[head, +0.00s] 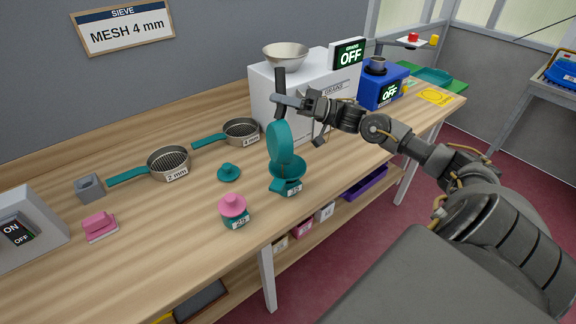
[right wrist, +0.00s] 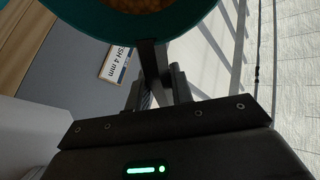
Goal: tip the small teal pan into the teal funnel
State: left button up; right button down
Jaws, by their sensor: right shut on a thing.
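The small teal pan (head: 279,143) is tipped steeply, almost on edge, just above the teal funnel (head: 288,172). My right gripper (head: 280,101) is shut on the pan's dark handle (head: 280,79). The funnel sits upright over a labelled teal container (head: 291,189), and the pan overlaps its far rim in the head view. Whether they touch is unclear. In the right wrist view, the teal pan (right wrist: 80,17) crosses the top, with golden-brown grain (right wrist: 140,5) showing in it. A thin brownish trace shows around the funnel mouth, too small to read. My left gripper is out of view.
A pink-topped teal jar (head: 234,210) and a teal lid (head: 228,172) lie nearby. The 2 mm sieve (head: 168,162) and 4 mm sieve (head: 241,131) lie left. A white machine (head: 290,95) stands behind my gripper. The bench front left of the jar is clear.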

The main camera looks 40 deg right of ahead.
jog(key=shift+s+d+f+m+t+y, duration=0.15)
jog(key=shift+s+d+m+t+y, duration=0.15)
jog(key=shift+d+t, duration=0.3)
jog(key=shift+s+d+f+m+t+y, duration=0.15)
jog(key=shift+d+m+t+y, duration=0.2)
jog(key=shift+d, duration=0.4)
dwell(0.4)
jog(key=a+g, duration=0.1)
jog(key=w+a+n+g+h, duration=0.1)
jog(key=a, duration=0.1)
jog(key=a+r+n+g+h, duration=0.1)
jog(key=a, duration=0.1)
jog(key=shift+w+r+h+p, duration=0.1)
jog(key=shift+w+h+p, duration=0.15)
jog(key=shift+w+p, duration=0.05)
jog(key=shift+w+a+f, duration=0.1)
jog(key=shift+a+f, duration=0.05)
jog(key=shift+f, duration=0.05)
